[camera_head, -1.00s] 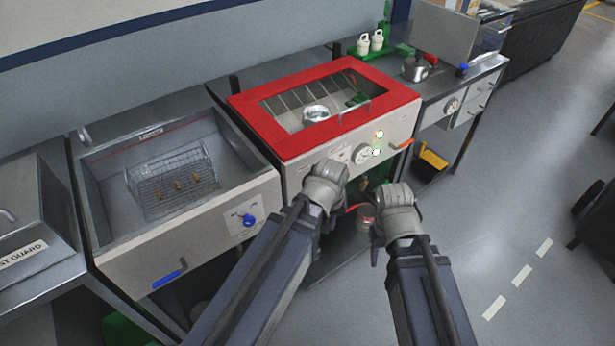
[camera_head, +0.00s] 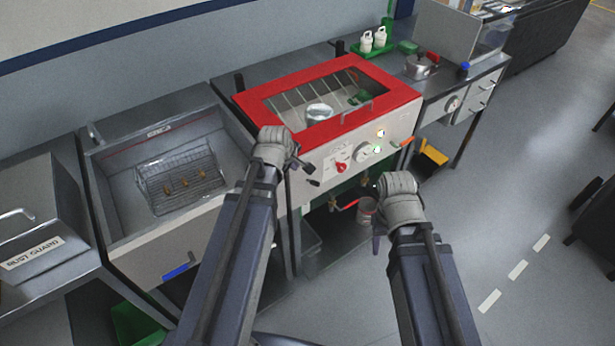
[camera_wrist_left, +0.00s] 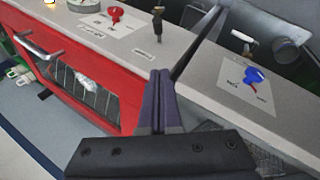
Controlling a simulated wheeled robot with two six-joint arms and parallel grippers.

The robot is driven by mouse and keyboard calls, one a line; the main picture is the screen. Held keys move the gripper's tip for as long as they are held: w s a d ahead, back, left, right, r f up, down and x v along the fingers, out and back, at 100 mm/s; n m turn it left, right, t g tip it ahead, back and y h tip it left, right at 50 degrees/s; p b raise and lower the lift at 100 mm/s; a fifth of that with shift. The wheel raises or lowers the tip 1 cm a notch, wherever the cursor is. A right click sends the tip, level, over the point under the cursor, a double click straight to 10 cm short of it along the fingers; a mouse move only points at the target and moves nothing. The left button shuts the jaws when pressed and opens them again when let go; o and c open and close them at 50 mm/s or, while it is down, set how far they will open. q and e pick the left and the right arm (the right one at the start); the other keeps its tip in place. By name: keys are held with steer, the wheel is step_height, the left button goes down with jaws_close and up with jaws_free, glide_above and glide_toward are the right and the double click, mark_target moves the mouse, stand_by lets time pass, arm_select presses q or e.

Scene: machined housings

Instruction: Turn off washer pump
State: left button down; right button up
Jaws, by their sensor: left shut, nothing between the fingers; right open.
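The washer is the pale cabinet with a red-framed window lid (camera_head: 330,95). Its front panel carries a red knob (camera_head: 341,168), a round dial (camera_head: 362,151) and small lit lamps. The red knob also shows on its label plate in the left wrist view (camera_wrist_left: 115,14). My left gripper (camera_head: 312,175) is shut and empty, left of the red knob and apart from it. Its closed fingers show in the left wrist view (camera_wrist_left: 161,95). My right gripper (camera_head: 377,188) is open and empty, below and right of the panel. Which control is the pump's I cannot read.
A sink with a wire basket (camera_head: 182,180) stands to the left. Its blue knob (camera_wrist_left: 255,75) shows in the left wrist view; my left arm hides it from the head. An orange handle (camera_head: 407,142) is at the washer's right edge.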

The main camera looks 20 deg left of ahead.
arm_select(q)
steer(key=shift+f, duration=0.15)
steer(key=b, duration=0.9)
glide_toward(311, 182)
steer(key=w+a+f, duration=0.2)
steer(key=shift+w+a+f, duration=0.15)
steer(key=shift+a+f, duration=0.1)
steer(key=shift+a, duration=0.05)
steer(key=d+f+b, duration=0.2)
steer(key=shift+w+d+f, duration=0.25)
steer(key=shift+w+d, duration=0.1)
steer(key=shift+d, duration=0.05)
steer(key=shift+s+b, duration=0.1)
steer(key=shift+b, duration=0.3)
steer(key=shift+d+f+y, duration=0.15)
steer(key=shift+y, duration=0.15)
